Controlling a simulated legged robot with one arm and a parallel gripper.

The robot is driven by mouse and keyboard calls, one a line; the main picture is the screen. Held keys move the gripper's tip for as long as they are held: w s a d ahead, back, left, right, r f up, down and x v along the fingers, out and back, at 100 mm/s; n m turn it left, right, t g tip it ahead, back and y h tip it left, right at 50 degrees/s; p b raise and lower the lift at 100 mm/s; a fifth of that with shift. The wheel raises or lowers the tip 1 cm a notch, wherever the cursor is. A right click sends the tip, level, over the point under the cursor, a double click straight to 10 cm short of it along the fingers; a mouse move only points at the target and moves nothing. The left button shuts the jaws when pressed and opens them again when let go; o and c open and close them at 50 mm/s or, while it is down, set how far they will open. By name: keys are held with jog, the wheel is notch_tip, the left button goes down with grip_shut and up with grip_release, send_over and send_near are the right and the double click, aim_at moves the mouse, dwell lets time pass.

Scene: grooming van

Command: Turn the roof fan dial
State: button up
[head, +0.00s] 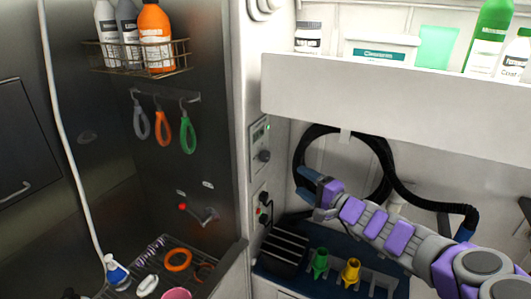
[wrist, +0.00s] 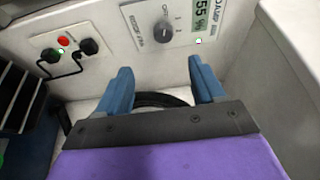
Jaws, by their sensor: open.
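The dial is a dark round knob (wrist: 163,32) on a pale wall panel in the wrist view, with small markings around it and a numeric display beside it. In the head view the dial (head: 263,156) sits low on the narrow panel on the wall's edge. My gripper (wrist: 160,70) has its two blue fingers spread apart with nothing between them. The dial appears just beyond the fingertips, roughly between them, and not touched. In the head view my gripper (head: 309,184) is to the right of the dial and a little lower.
A socket panel with a red button (wrist: 64,41) and a black cable is below the dial panel. A black hose (head: 385,165) loops behind my arm. A white shelf (head: 390,92) with bottles overhangs it. Green (head: 320,262) and yellow (head: 351,271) nozzles stand below.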

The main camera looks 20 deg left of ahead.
send_near(268, 159)
jog(key=x, duration=0.4)
jog(key=shift+s+a+f+p, duration=0.1)
jog(key=shift+a+f+p, duration=0.05)
jog(key=shift+a+p, duration=0.15)
jog(key=shift+w+a+r, duration=0.25)
jog(key=shift+w+r, duration=0.05)
jog(key=shift+w, duration=0.35)
jog(key=x, duration=0.3)
jog(key=shift+a, duration=0.8)
jog(key=shift+d, duration=0.4)
jog(key=shift+a, duration=0.25)
jog(key=c, duration=0.6)
jog(key=shift+f, duration=0.1)
jog(key=c, duration=0.4)
